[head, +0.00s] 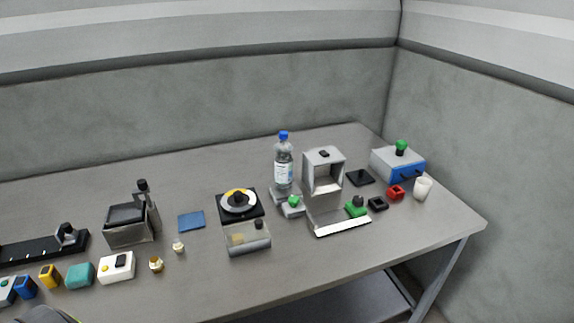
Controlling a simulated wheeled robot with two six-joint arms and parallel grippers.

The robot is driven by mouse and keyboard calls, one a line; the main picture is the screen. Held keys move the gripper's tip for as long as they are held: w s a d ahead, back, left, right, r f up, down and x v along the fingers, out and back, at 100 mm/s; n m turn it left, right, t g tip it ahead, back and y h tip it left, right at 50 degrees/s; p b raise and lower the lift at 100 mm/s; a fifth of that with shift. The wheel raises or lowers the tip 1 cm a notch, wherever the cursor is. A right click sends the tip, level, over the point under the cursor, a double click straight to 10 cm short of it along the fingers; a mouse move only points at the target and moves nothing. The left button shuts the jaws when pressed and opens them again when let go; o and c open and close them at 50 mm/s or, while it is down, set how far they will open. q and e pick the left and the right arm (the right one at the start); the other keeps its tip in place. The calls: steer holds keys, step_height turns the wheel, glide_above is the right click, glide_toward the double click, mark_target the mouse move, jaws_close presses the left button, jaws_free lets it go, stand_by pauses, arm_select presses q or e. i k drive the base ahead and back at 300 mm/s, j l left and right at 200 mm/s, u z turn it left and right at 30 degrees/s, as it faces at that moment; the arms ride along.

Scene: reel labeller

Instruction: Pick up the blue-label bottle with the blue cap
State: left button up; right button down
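The blue-label bottle (283,167) stands upright on the table, right of centre in the head view. It is clear, with a blue and white label and a blue cap (283,135). A small grey device with a green button (293,205) is just in front of its base and hides part of it. Neither of my grippers is in view, and nothing holds the bottle.
A grey open-framed machine (323,158) stands right of the bottle. A black plate with a white and yellow reel (239,201) lies to its left. A white cup (422,188) stands near the right edge. The grey table (340,262) is clear along its front right.

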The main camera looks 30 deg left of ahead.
mark_target(283, 159)
steer(key=i+l+u, duration=0.1)
steer(key=u, duration=0.85)
